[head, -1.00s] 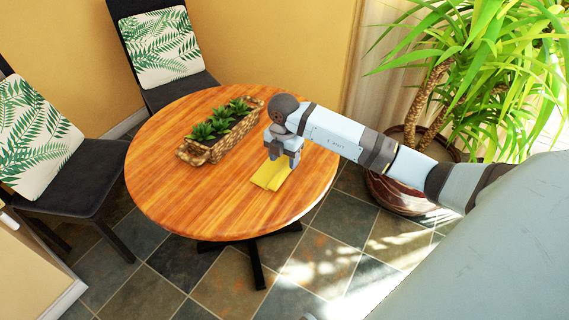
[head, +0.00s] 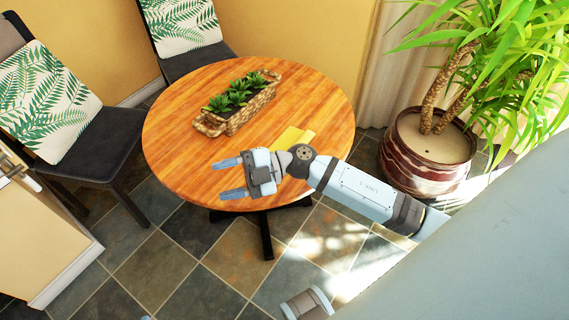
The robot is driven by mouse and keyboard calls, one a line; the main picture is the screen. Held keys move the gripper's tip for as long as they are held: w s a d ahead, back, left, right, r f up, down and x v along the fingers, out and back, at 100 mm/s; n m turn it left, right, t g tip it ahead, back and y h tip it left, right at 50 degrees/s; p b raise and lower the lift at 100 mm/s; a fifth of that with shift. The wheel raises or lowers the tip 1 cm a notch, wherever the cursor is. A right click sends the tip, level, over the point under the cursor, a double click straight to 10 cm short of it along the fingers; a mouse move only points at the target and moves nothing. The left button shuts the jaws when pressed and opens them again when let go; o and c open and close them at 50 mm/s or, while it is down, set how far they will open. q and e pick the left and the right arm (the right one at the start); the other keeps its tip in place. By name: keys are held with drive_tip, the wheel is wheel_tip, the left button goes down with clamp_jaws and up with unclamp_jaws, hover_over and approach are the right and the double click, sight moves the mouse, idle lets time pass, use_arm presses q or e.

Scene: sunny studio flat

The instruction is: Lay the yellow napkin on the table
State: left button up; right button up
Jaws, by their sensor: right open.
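The yellow napkin (head: 293,136) lies flat on the round wooden table (head: 180,150), near its right side. Part of it is hidden behind my right gripper and wrist. My right gripper (head: 226,178) is open and empty, with its two fingers pointing left. It is in front of the napkin in the picture, over the table's near part, and apart from the napkin's visible part. My left gripper is not in view.
A woven basket with green succulents (head: 238,107) stands on the table behind the gripper. Two dark chairs with leaf-print cushions (head: 40,105) stand at the left and back. A large potted plant (head: 425,160) stands at the right. The table's left part is clear.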

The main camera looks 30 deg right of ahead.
drive_tip(key=s+d+f+m+t+h, duration=0.3)
drive_tip(key=s+f+m+h, duration=0.3)
drive_tip(key=m, duration=0.4)
drive_tip(key=s+d+f+m+t+h, duration=0.2)
drive_tip(key=s+f+m+h, duration=0.4)
drive_tip(key=m, duration=0.5)
wheel_tip(320, 180, down, 3)
drive_tip(key=shift+d+r+m+t+h, duration=0.1)
drive_tip(key=shift+d+m+t+h, duration=0.25)
drive_tip(key=shift+t+h, duration=0.7)
drive_tip(key=shift+s+d, duration=0.1)
use_arm(q)
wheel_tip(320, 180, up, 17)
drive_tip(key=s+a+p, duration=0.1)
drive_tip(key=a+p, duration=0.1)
drive_tip(key=p, duration=2.2)
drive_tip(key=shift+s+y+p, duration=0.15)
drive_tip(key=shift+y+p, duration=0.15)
drive_tip(key=shift+p, duration=0.05)
use_arm(e)
wheel_tip(320, 180, up, 17)
drive_tip(key=s+d, duration=0.1)
drive_tip(key=d, duration=0.1)
drive_tip(key=shift+h, duration=0.35)
